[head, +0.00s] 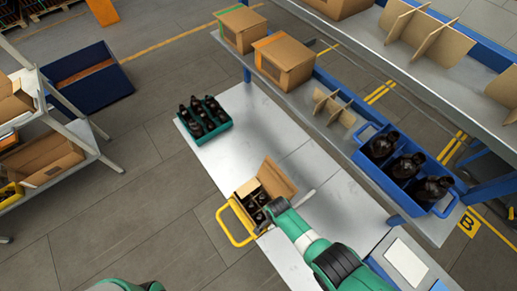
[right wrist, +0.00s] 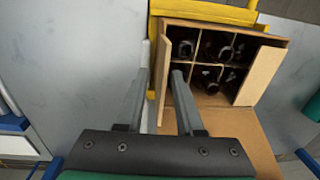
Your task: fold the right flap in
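An open cardboard box (head: 262,207) with dark bottles in a divider grid stands at the front of the metal bench. In the right wrist view the box (right wrist: 225,50) has a raised flap (right wrist: 163,70) on its left, the side nearest my right gripper (right wrist: 162,71). The gripper's fingers are apart, one on each side of this flap in the picture; contact cannot be told. Another raised flap (right wrist: 262,75) is on the far side, and a wide flap (right wrist: 235,128) lies folded outward. In the head view my right gripper (head: 277,207) mostly hides the near flap. My left gripper is out of view.
A yellow handled frame (head: 230,228) is beside the box. A teal crate of bottles (head: 205,120) stands farther back on the bench. A blue crate with large bottles (head: 405,172) and cardboard boxes (head: 285,62) are on the shelf to the right. Bench between them is mostly clear.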

